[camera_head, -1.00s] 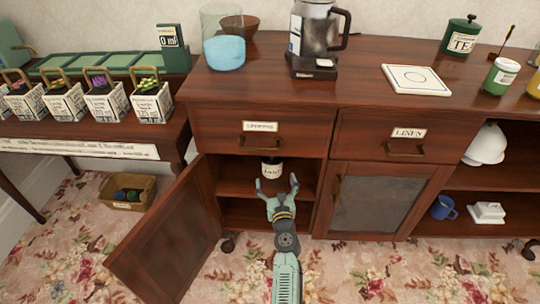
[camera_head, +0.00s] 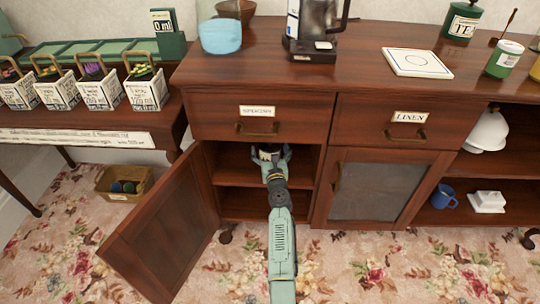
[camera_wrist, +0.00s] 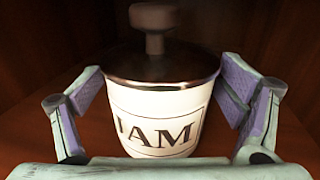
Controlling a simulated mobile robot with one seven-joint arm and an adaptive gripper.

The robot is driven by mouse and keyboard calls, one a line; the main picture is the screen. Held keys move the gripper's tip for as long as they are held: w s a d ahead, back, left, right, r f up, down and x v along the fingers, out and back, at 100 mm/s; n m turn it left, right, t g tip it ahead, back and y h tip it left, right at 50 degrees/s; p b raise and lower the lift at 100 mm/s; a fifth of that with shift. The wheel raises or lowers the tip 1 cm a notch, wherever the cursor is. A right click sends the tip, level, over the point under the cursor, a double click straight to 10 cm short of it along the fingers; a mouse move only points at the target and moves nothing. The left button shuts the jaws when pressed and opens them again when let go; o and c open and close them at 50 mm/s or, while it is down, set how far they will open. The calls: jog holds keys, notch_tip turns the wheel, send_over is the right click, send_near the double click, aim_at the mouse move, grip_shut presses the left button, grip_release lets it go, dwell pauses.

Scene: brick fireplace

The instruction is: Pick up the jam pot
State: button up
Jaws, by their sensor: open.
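The jam pot (camera_wrist: 158,115) is white with a black-framed label that shows "JAM", a dark metallic lid and a knob on top. It stands upright on the upper shelf inside the open cupboard. In the head view the pot (camera_head: 266,152) is partly hidden by my gripper (camera_head: 272,158). In the wrist view my gripper (camera_wrist: 165,108) is open, with one finger on each side of the pot. Gaps show between the pot and both finger pads.
The cupboard door (camera_head: 163,226) is swung open to the left. A drawer (camera_head: 258,117) closes the space above, and a glass-fronted door (camera_head: 378,187) is shut on the right. The lower shelf (camera_head: 253,205) below looks empty.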

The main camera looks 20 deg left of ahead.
jog(key=c, duration=1.6)
jog(key=shift+r, duration=0.1)
jog(key=shift+c, duration=0.5)
